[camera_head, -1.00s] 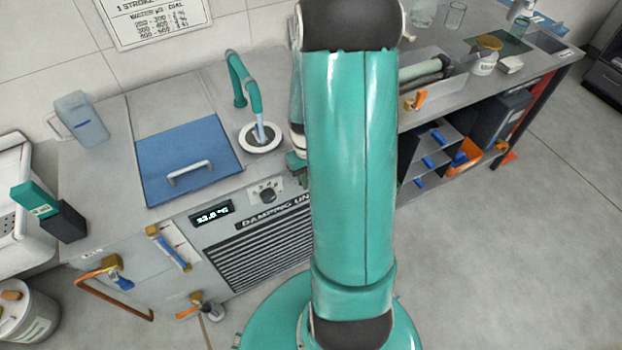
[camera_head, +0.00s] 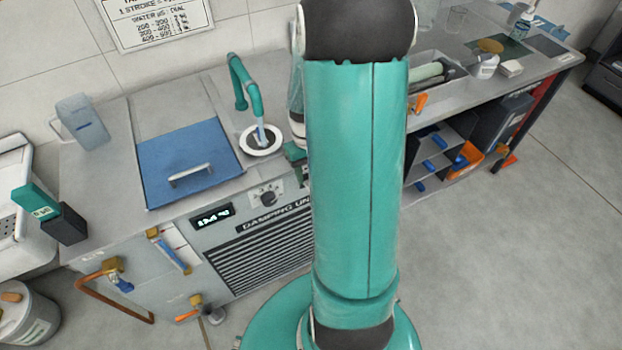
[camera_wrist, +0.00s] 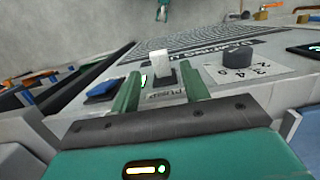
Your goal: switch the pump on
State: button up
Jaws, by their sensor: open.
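In the wrist view a white switch (camera_wrist: 161,62) stands out from the panel of the damping unit, above a label (camera_wrist: 166,95) that seems to read PUMP upside down. My gripper (camera_wrist: 158,75) is open, with one green finger on each side of the switch. I see no clear contact, and I cannot tell whether the switch is on or off. In the head view my gripper (camera_head: 297,160) is mostly hidden behind my arm at the unit's front edge, and the switch is hidden there too. The damping unit's front (camera_head: 225,247) has a lit display (camera_head: 212,217).
A dark dial (camera_wrist: 238,57) sits right of the switch in the wrist view. A blue piece (camera_wrist: 102,88) lies left of my fingers. On the unit are a blue lid (camera_head: 187,150) and a teal tap (camera_head: 241,82). Free floor (camera_head: 520,240) lies right.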

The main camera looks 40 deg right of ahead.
aim_at(307, 182)
notch_tip(307, 182, up, 10)
jog(key=w, duration=0.1)
jog(key=shift+w+d+f, duration=0.15)
jog(key=shift+d+f, duration=0.05)
jog(key=shift+a+r, duration=0.1)
dwell(0.3)
jog(key=s+a+r+n+t, duration=0.1)
jog(key=s+a+r+t, duration=0.2)
jog(key=a+r, duration=0.5)
jog(key=s+a+r+n+t, duration=0.2)
jog(key=s+a+r+t, duration=0.2)
jog(key=a+r, duration=0.4)
jog(key=s+a, duration=0.1)
jog(key=a, duration=0.6)
jog(key=shift+a, duration=0.3)
